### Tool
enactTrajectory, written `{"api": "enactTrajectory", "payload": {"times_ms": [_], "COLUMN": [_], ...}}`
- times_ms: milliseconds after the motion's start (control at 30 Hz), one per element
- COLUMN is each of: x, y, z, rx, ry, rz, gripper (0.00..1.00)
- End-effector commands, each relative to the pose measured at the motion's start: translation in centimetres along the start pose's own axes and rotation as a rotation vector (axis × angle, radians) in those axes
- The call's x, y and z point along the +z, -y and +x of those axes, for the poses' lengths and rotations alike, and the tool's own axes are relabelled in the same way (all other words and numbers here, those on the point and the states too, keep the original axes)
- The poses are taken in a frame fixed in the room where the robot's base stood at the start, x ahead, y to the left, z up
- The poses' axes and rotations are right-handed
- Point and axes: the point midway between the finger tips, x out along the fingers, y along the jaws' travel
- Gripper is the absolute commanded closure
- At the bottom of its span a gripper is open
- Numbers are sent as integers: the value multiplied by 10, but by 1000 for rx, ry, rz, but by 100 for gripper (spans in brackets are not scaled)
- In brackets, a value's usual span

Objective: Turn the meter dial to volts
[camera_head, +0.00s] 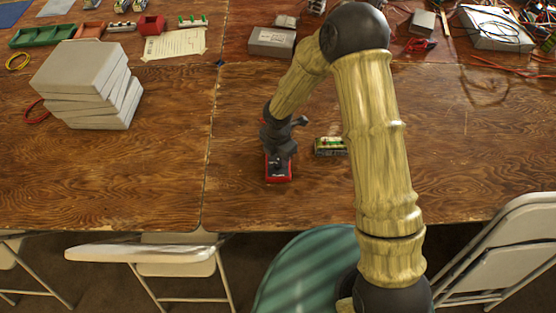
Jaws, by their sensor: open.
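The meter (279,176) is a small red box with a dark face, lying on the wooden table near its front edge, left of my upper arm. My gripper (280,158) is dark and points down right over the meter. It covers much of the meter's face, so the dial and its setting are hidden. The jaws are open, but the picture is too small to tell whether they touch the dial or sit around it.
A small green-and-tan board (330,146) lies just right of the meter. A stack of grey boxes (88,85) stands at the left. A grey box (271,41) lies behind. Folding chairs (170,253) line the front edge. The table left of the meter is clear.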

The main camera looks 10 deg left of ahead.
Motion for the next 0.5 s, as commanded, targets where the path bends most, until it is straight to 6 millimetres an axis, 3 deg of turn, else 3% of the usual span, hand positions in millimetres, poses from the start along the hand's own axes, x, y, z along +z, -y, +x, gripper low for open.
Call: {"api": "enactTrajectory", "payload": {"times_ms": [200,500], "x": [0,0], "y": [0,0], "z": [31,37], "rx": [-1,1], "ry": [0,1], "rz": [-2,0], "gripper": [54,54]}}
